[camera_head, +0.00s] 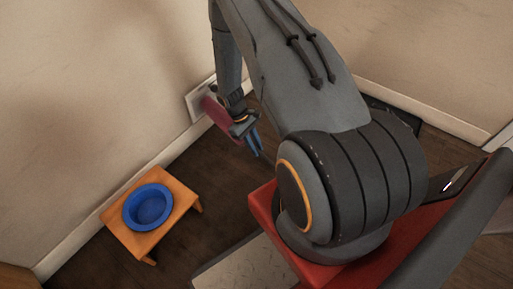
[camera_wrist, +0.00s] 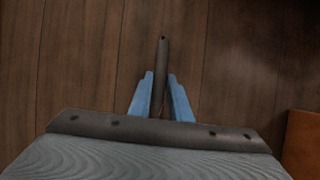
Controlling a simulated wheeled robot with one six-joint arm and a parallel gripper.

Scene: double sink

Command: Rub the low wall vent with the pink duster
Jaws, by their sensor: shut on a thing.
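The pink duster (camera_head: 214,111) is beside my gripper (camera_head: 254,142), with its pink head toward the wall. In the wrist view its dark handle (camera_wrist: 162,58) runs between the two blue fingers of my gripper (camera_wrist: 160,78), which is shut on it. The low wall vent (camera_head: 194,104) is a pale plate low on the left wall, just above the baseboard. The duster head covers part of the vent; I cannot tell whether it is touching. The duster head is out of the wrist view.
A small orange stool (camera_head: 118,222) with a blue bowl (camera_head: 149,206) on it stands by the wall at lower left. An orange edge also shows in the wrist view (camera_wrist: 303,145). Dark wood floor (camera_head: 215,205) is clear between the stool and my base.

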